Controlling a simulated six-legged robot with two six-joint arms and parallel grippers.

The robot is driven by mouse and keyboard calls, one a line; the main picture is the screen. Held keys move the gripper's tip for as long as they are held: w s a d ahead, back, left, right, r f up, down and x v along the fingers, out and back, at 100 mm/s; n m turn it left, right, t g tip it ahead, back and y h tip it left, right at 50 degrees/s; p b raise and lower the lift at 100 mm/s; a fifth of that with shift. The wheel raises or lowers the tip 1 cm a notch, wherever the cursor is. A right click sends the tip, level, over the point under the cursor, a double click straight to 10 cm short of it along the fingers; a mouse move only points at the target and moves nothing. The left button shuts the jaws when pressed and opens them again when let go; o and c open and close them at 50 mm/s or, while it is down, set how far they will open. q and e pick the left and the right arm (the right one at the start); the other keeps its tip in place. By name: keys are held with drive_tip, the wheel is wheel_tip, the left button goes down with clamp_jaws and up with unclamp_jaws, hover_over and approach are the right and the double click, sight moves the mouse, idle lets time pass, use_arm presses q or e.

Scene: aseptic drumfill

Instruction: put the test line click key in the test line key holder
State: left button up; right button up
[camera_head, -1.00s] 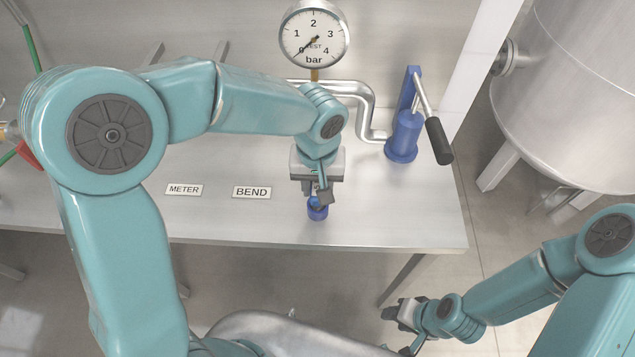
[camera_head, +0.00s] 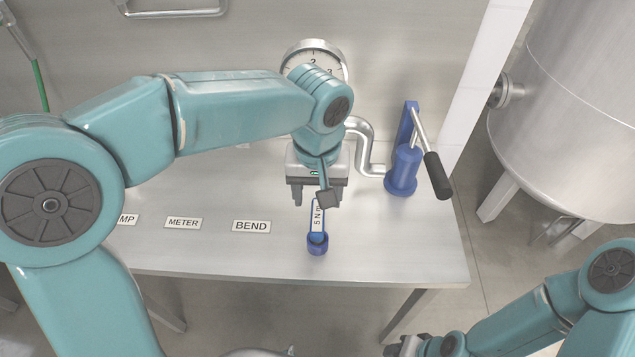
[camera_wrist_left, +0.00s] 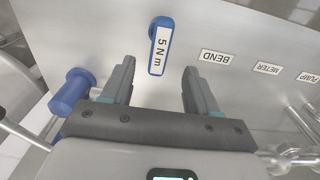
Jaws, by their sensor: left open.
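The test line click key (camera_head: 318,220) is blue with a white "5 N m" label.
A blue hand pump (camera_head: 403,170) with a black-gripped lever stands right of the key. A round gauge (camera_head: 314,58) and bent pipe are behind my left arm. Labels METER (camera_head: 183,223) and BEND (camera_head: 251,226) lie on the steel table (camera_head: 220,255). A steel tank (camera_head: 570,110) stands right.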

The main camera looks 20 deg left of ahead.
use_arm(q)
wheel_tip(320, 180, up, 2)
drive_tip(key=shift+w+r, duration=0.1)
drive_tip(key=shift+w, duration=0.05)
drive_tip(key=shift+r, duration=0.3)
drive_tip(key=shift+f, duration=0.1)
drive_tip(key=shift+s, duration=0.25)
